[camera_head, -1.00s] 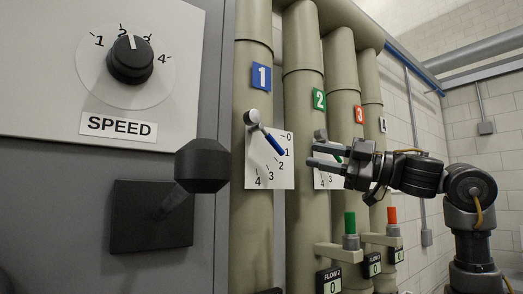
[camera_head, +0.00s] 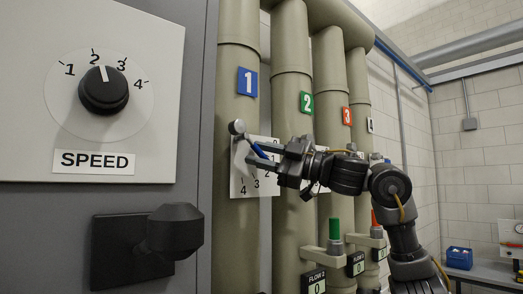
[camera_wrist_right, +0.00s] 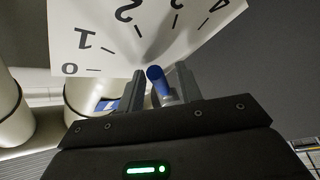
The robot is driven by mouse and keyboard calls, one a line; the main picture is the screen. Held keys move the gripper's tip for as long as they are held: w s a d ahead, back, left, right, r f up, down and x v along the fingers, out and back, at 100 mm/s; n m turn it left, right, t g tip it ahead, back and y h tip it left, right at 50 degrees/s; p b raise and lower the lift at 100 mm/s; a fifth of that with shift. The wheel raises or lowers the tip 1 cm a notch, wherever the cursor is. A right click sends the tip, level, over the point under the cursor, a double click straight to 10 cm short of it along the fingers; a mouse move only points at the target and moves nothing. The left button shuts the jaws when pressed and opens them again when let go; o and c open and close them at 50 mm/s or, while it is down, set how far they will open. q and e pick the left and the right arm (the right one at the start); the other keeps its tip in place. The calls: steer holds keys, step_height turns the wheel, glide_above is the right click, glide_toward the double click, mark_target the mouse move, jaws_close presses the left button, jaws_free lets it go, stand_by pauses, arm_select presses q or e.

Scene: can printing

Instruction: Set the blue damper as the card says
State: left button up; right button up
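The blue damper (camera_head: 256,149) is a lever with a blue handle on the pipe under the blue "1" sign. Its numbered scale plate (camera_head: 246,188) is behind it, partly covered by my gripper; the handle slants down and right from its pivot. My right gripper (camera_head: 249,156) reaches in from the right, fingers apart, with the handle between them. In the right wrist view the blue handle (camera_wrist_right: 157,78) lies between the two fingers (camera_wrist_right: 160,88); a gap shows on its right side, and contact on the left is unclear. I see no readable card. My left gripper is out of view.
A SPEED dial (camera_head: 104,90) and a black lever (camera_head: 172,232) are on the grey cabinet at left. Pipes with signs 2 (camera_head: 306,102) and 3 (camera_head: 346,116) stand close behind my right arm. A blue bin (camera_head: 459,257) sits on a table at far right.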

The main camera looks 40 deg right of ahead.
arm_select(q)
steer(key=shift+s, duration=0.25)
arm_select(e)
steer(key=shift+w, duration=0.1)
jaws_close()
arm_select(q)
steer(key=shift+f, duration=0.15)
arm_select(e)
steer(key=shift+f, duration=0.1)
